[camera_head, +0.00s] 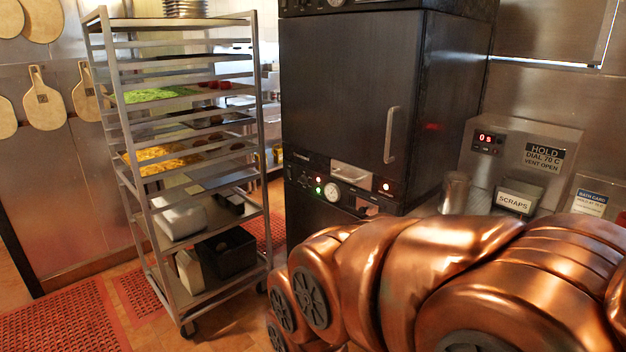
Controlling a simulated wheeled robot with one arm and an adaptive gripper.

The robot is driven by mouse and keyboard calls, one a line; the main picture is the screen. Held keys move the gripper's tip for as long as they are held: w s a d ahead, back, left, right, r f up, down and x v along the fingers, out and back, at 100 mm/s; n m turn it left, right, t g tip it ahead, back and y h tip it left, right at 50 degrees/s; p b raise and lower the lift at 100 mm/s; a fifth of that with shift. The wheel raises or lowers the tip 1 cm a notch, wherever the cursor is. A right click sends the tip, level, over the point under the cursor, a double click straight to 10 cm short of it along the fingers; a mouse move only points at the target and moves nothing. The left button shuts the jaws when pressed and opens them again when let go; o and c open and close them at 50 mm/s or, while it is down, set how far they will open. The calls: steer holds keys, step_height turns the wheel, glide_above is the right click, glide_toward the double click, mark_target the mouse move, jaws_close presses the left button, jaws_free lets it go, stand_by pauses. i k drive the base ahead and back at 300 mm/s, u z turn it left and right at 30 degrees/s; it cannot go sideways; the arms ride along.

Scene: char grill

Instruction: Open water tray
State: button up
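A tall dark cabinet (340,90) stands in the middle, its upper door shut with a long vertical handle (391,135) at the right. Below the door is a control panel (305,180) with lit indicators and a round gauge. A small pale metal drawer front (352,173) sits in this panel above the gauge; it may be the water tray, but no label is readable. It looks flush, though I cannot tell for certain. My copper arm fills the lower right and hides the lower right part of the cabinet. My gripper cannot be made out.
A wheeled rack (262,120) with several trays stands left of the cabinet. At right are a steel unit with a display (487,138), a metal canister (454,192) and a scraps box (519,197). Red mats (65,320) lie on the floor.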

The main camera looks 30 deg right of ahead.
mark_target(360, 177)
steer(key=i, duration=0.95)
steer(key=z, duration=0.7)
